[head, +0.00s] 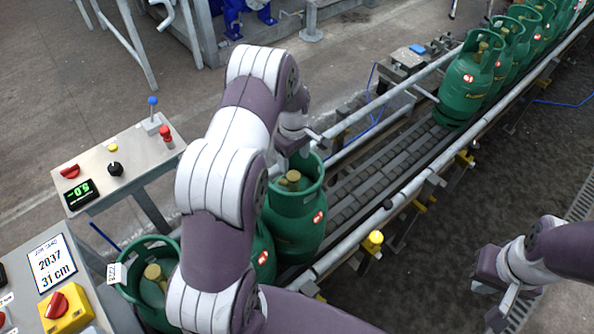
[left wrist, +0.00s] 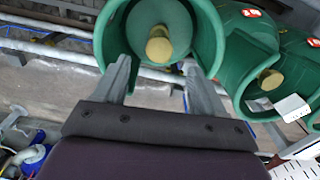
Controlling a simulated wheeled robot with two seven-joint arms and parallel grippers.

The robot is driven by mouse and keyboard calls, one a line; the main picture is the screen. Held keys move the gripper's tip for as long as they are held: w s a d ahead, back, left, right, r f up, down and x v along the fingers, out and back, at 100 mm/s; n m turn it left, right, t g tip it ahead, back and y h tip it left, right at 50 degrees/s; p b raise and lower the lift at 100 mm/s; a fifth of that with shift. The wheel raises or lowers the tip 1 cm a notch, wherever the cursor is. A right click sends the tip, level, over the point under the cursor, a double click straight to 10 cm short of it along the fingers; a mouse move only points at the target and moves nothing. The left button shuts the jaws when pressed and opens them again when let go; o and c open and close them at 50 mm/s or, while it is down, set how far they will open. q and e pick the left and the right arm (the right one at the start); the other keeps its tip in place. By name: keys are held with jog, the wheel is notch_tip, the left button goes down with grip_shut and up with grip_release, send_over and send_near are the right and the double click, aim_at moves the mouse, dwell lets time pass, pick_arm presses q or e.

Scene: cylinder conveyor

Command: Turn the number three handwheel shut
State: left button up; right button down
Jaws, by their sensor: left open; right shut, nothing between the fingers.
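A green cylinder (head: 298,222) stands on the conveyor beside my left arm, with a tan handwheel (head: 291,180) inside its collar. In the left wrist view that collar (left wrist: 208,35) and a tan handwheel (left wrist: 159,47) lie beyond my open fingers. My left gripper (head: 306,138) is at the collar's far side; its fingers (left wrist: 157,65) are open and empty, and I cannot tell their exact gap to the handwheel. Another cylinder (head: 264,250) is mostly hidden by my arm. No number three is readable on any handwheel. My right gripper (head: 503,312) is shut and empty, away at the lower right.
A green cylinder (head: 137,290) with a white tag stands at lower left. More cylinders (head: 467,80) queue at upper right. A rail (head: 350,258) runs along the conveyor. A control panel (head: 130,155) with knobs and a yellow switch box (head: 66,308) stand at left.

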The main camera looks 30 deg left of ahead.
aim_at(294, 176)
pick_arm(q)
notch_tip(294, 176, down, 7)
jog(key=shift+f+p, duration=0.15)
jog(key=shift+p, duration=0.25)
jog(key=c, duration=1.1)
